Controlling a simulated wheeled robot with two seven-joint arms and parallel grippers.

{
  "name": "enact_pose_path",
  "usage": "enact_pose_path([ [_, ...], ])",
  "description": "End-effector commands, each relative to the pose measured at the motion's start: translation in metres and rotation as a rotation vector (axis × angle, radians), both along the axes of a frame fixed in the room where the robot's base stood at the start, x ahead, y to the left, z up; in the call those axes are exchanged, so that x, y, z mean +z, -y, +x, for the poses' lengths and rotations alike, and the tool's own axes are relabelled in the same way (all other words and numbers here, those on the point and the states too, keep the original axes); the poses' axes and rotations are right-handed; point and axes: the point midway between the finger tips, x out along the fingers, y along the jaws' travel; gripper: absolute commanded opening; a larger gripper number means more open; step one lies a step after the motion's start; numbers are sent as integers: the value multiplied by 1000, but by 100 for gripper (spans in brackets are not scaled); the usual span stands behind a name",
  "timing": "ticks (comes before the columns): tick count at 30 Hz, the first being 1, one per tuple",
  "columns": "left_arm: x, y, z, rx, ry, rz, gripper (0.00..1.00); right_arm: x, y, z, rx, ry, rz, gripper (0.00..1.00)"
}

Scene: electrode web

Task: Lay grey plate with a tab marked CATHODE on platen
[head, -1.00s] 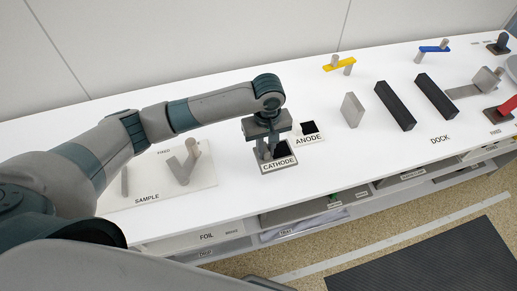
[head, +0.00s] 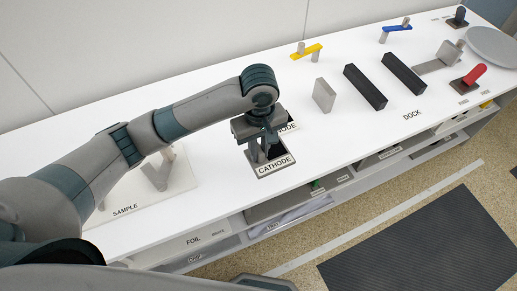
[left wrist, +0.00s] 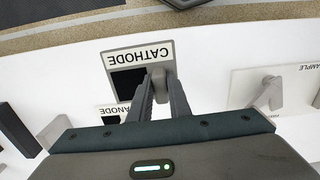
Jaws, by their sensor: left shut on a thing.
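The grey plate (head: 257,172) carries a white tab marked CATHODE and a dark square on its face. It also shows in the left wrist view (left wrist: 113,47), with a grey post on it. My left gripper (head: 264,150) is shut on this post, and its fingers also show in the left wrist view (left wrist: 161,88). The plate is close above or on the white bench near its front edge; I cannot tell any gap. It partly hides the ANODE label (head: 287,127). I cannot tell which thing is the platen. My right gripper is not in view.
A board marked SAMPLE (head: 125,211) lies left. Right stand a grey block (head: 324,95), two black bars (head: 365,87) and the DOCK label (head: 412,115). A round grey disc (head: 492,46) and a red-handled lever (head: 474,76) are farther right. Bare bench lies right of the plate.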

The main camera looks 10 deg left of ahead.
Motion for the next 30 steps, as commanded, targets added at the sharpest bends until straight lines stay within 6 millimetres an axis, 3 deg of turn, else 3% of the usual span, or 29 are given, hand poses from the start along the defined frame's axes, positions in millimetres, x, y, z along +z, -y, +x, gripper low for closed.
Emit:
enact_pose_path([
  [8,4,-7,1,-30,5,-1,0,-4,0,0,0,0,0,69],
  [17,35,-61,-5,-279,19,-5,0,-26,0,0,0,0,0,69],
  [24,67,-109,-28,-529,11,0,0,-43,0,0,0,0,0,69],
  [30,79,-125,-41,-622,2,0,0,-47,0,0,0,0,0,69],
])
